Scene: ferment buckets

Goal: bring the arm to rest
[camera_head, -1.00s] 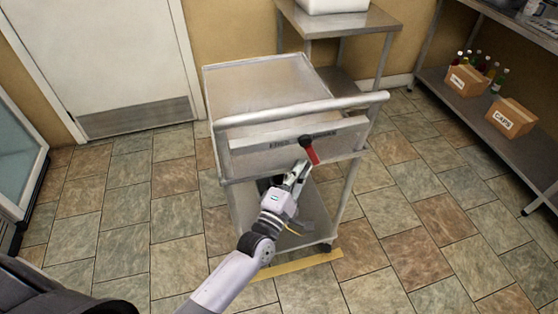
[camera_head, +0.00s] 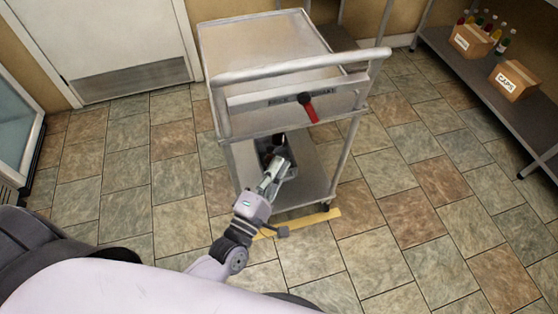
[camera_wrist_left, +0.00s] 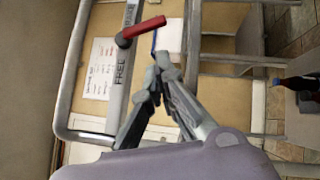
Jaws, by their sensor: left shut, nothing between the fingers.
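My left gripper (camera_head: 272,177) is in front of the metal cart (camera_head: 262,47), below its front bar and the red-handled lever (camera_head: 309,108). In the left wrist view the gripper (camera_wrist_left: 160,68) has its fingers together and nothing between them. The red lever (camera_wrist_left: 145,28) shows just beyond the fingertips there; the gripper does not visibly hold it. A link of my own arm fills the bottom left of the head view. My right gripper is not in view.
A grey bin (camera_head: 291,171) with dark bottles stands on the cart's lower shelf, partly hidden by my gripper. Yellow tape (camera_head: 325,217) lies on the floor by the cart. A shelf at right holds two cardboard boxes (camera_head: 515,80) (camera_head: 472,40). Tiled floor is clear at left and right.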

